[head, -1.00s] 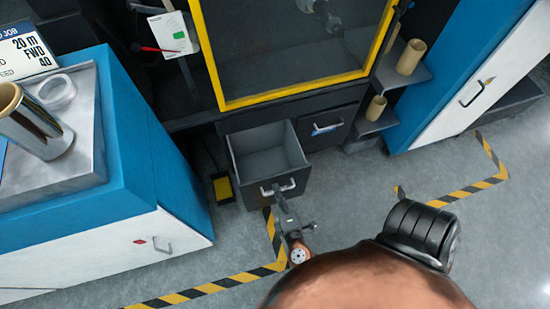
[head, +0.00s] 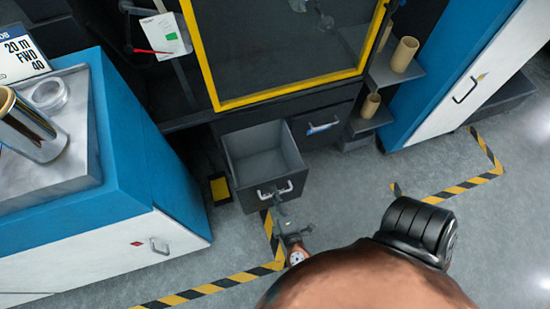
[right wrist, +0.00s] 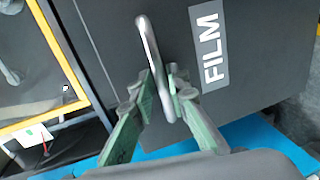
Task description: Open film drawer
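The film drawer (head: 243,179) is a dark box pulled well out of the dark cabinet, with its empty grey inside visible in the head view. Its front carries a "FILM" label (right wrist: 209,45) in the right wrist view. A silver handle (right wrist: 150,50) is on that front and also shows in the head view (head: 285,189). My right gripper (right wrist: 164,80) has its greenish fingers closed in on either side of the handle bar, and it appears to grip the bar. In the head view my right gripper (head: 279,212) is at the drawer front. My left gripper is out of view.
A shut drawer (head: 322,128) is beside the film drawer, below a yellow-framed window (head: 290,92). A blue-and-white cabinet (head: 150,175) stands at left, another (head: 470,80) at right. Shelves (head: 380,117) hold tan rolls. Striped tape marks the open floor.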

